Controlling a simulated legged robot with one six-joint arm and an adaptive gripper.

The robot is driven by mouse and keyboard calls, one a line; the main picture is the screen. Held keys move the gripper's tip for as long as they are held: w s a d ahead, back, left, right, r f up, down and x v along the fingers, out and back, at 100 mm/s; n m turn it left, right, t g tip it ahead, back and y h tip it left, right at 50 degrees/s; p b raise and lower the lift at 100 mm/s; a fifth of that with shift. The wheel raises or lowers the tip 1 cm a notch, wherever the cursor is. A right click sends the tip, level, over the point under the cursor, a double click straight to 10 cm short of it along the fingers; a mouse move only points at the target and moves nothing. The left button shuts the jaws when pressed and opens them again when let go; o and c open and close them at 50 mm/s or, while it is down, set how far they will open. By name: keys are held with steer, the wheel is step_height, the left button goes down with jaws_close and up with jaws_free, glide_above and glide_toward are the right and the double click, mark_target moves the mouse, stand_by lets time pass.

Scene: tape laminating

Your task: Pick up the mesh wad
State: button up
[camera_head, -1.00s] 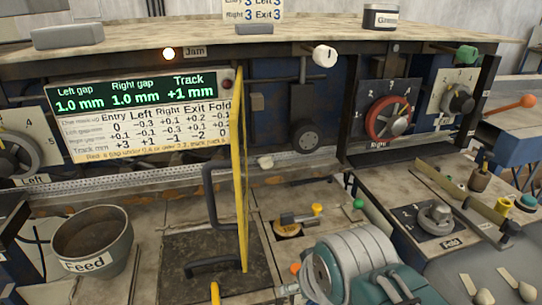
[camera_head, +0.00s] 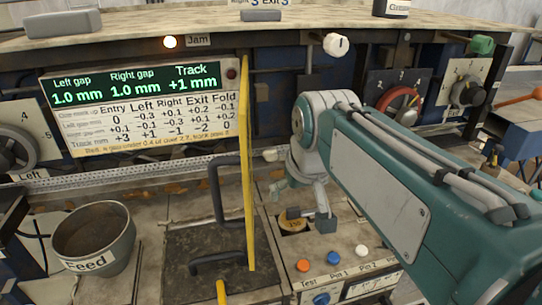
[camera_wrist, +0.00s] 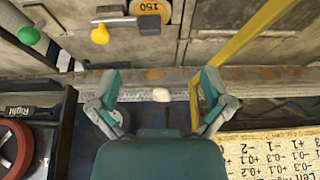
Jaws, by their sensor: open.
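A small pale lump, which looks like the mesh wad (camera_head: 270,154), lies at the perforated metal rail, just right of the yellow frame. In the wrist view the wad (camera_wrist: 160,95) shows small and whitish, in line with the gap between the fingers. My gripper (camera_wrist: 161,78) is open and empty, with one finger on each side of that gap. In the head view my gripper (camera_head: 299,202) hangs below the wrist, to the right of and lower than the wad. I cannot tell the distance left between the fingers and the wad.
A yellow upright frame (camera_head: 246,170) with dark handles stands close left of the wad; it also shows in the wrist view (camera_wrist: 240,35). A feed bucket (camera_head: 93,240) stands at left. The display board (camera_head: 145,110) is behind. A yellow knob (camera_wrist: 100,34) is near the 150 disc.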

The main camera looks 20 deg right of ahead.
mark_target(270, 150)
steer(key=w, duration=0.5)
steer(key=w+r, duration=0.1)
steer(key=w, duration=1)
steer(key=shift+w+a+r, duration=0.1)
steer(key=shift+w+r, duration=0.05)
steer(key=shift+r, duration=0.2)
steer(key=shift+x, duration=2.5)
steer(key=c, duration=0.8)
steer(key=shift+c, duration=0.2)
